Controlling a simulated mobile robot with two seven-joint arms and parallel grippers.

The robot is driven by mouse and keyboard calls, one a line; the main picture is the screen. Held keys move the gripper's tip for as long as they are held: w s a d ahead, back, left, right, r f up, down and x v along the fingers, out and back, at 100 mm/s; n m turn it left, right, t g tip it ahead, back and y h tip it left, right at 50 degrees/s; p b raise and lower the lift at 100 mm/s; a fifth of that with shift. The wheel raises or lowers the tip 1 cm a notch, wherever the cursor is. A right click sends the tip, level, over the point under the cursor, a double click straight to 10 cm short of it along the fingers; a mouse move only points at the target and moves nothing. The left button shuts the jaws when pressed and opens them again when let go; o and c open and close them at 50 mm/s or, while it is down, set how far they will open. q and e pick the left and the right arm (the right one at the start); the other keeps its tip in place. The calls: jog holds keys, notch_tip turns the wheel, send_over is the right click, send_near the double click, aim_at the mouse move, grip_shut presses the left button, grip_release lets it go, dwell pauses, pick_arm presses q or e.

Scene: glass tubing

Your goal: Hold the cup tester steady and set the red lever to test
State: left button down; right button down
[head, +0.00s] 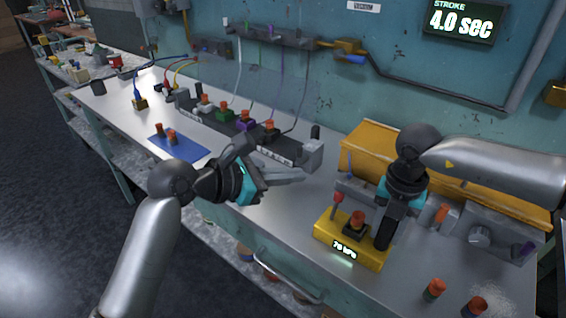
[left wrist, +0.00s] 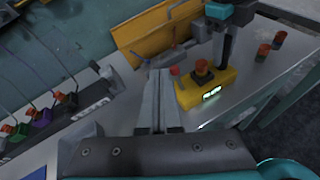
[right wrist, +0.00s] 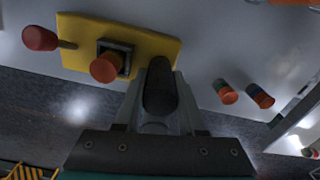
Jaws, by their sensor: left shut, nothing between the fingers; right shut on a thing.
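The yellow cup tester (head: 325,236) stands on the bench at right, with a small lit display on its front. An orange-red cup (head: 357,217) sits in its dark socket. The red lever (head: 337,198) rises at the tester's left end; it also shows in the right wrist view (right wrist: 40,38). My right gripper (head: 386,235) is shut on the tester's dark upright handle (right wrist: 160,88). My left gripper (head: 300,178) is shut and empty, above the bench to the left of the lever and apart from it. The left wrist view shows its closed fingers (left wrist: 160,100) beside the tester (left wrist: 218,82).
Two orange-topped cups (head: 433,290) (head: 474,306) stand right of the tester. A yellow bin (head: 375,155) and grey fixtures are behind it. A rack with several coloured cups (head: 225,115) and a blue mat (head: 190,149) lie left. A wall screen (head: 462,22) reads "STROKE 4.0 sec".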

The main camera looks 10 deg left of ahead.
pick_arm(q)
jog(key=shift+s+a+r, duration=0.2)
jog(key=shift+a+r, duration=0.25)
jog(key=shift+r, duration=0.35)
jog(key=shift+s+a+r, duration=0.15)
jog(key=shift+a+r, duration=0.25)
jog(key=shift+r, duration=0.35)
pick_arm(e)
jog(key=shift+c, duration=2.1)
grip_release()
